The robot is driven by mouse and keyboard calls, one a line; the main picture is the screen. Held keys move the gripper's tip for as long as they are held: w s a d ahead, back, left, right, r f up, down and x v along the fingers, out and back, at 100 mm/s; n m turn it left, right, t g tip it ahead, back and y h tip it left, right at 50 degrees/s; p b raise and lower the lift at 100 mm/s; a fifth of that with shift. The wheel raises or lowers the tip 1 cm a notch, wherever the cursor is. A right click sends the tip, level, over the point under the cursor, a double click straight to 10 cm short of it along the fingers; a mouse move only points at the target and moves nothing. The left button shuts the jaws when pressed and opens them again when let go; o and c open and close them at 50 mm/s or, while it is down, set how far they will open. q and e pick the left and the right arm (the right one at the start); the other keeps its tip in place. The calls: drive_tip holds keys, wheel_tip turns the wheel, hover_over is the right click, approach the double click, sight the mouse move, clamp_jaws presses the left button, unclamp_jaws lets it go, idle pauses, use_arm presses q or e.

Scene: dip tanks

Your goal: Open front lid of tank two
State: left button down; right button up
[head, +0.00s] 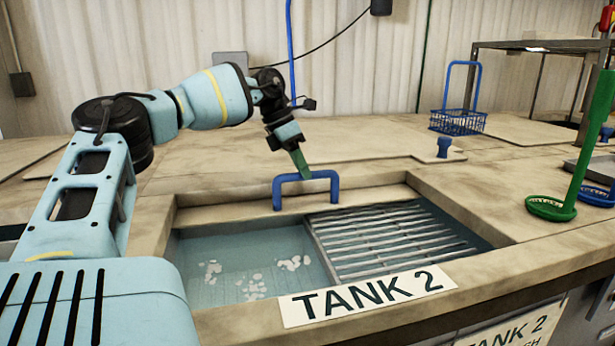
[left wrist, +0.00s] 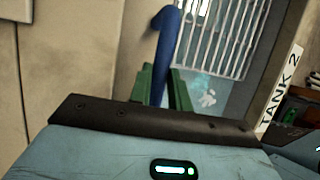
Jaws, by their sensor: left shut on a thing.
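Tank two is marked by a white "TANK 2" label (head: 368,296) on its front rim. Its front part is open, showing water with pale floating bits on the left and a metal grate (head: 395,240) on the right. The beige front lid (head: 235,212) lies at the back of the opening, with a blue handle (head: 278,192) standing on it. My left gripper (head: 303,168) is shut on the handle's top bar from above. In the left wrist view the blue handle (left wrist: 168,45) sits between the green fingers (left wrist: 162,90). My right gripper is not in view.
A blue wire basket (head: 458,121) stands on the deck at the back right. A small blue knob (head: 444,147) is nearer. Green (head: 552,207) and blue (head: 598,196) long-handled strainers are at the right. A corrugated wall closes the back.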

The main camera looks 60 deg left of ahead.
use_arm(q)
drive_tip(key=shift+w+a+r, duration=0.1)
drive_tip(key=shift+w+a, duration=0.1)
drive_tip(key=shift+a, duration=0.3)
drive_tip(key=shift+w+a, duration=0.15)
drive_tip(key=shift+a, duration=0.35)
drive_tip(key=c, duration=1.3)
unclamp_jaws()
drive_tip(key=v, duration=0.8)
